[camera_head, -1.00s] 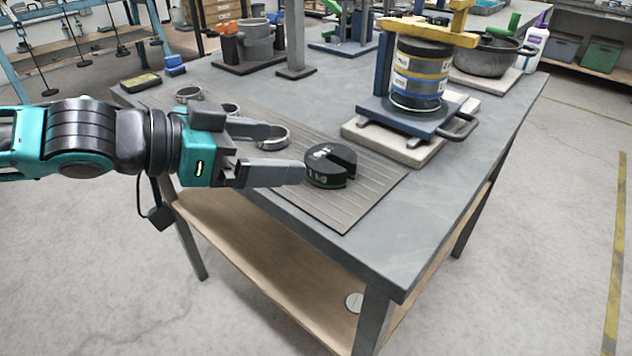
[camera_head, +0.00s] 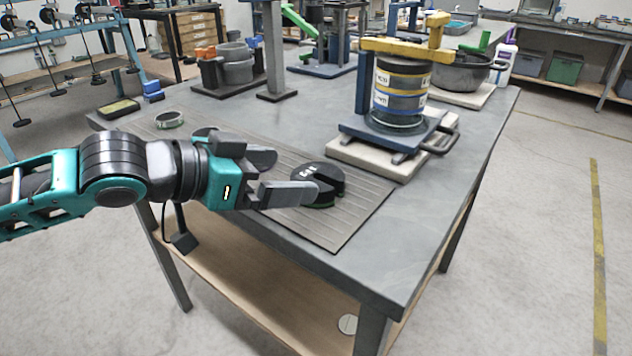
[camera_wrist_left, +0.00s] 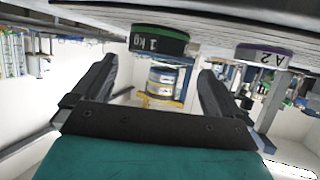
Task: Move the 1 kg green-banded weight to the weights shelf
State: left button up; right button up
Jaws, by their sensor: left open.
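The green-banded weight (camera_head: 320,183), a dark slotted disc, lies flat on the ribbed mat on the table. In the left wrist view, which is upside down, the same weight (camera_wrist_left: 158,42) shows its green band and "1 kg" label ahead of the fingers. My left gripper (camera_head: 291,176) is open and level, just left of the weight. Its near finger covers the weight's left edge in the head view. In the wrist view the fingers (camera_wrist_left: 157,78) are spread with nothing between them. My right gripper is not in view. I cannot tell which surface is the weights shelf.
A purple-banded piece marked A.2 (camera_wrist_left: 262,55) shows in the wrist view. Stacked banded cylinders (camera_head: 401,90) in a blue and yellow frame stand behind the weight. A wooden lower shelf (camera_head: 240,258) is under the table.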

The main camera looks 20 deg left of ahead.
aim_at(322, 174)
pick_arm(q)
jog(key=shift+x, duration=1.1)
jog(key=shift+b+x, duration=0.9)
jog(key=shift+x, duration=1.6)
jog(key=shift+s+d+f, duration=0.15)
jog(key=shift+s, duration=0.05)
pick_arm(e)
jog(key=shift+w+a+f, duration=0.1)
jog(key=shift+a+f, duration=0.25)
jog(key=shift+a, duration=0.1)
pick_arm(q)
jog(key=shift+c, duration=0.2)
jog(key=c, duration=1.5)
jog(key=shift+r, duration=0.2)
jog(key=shift+c, duration=1.1)
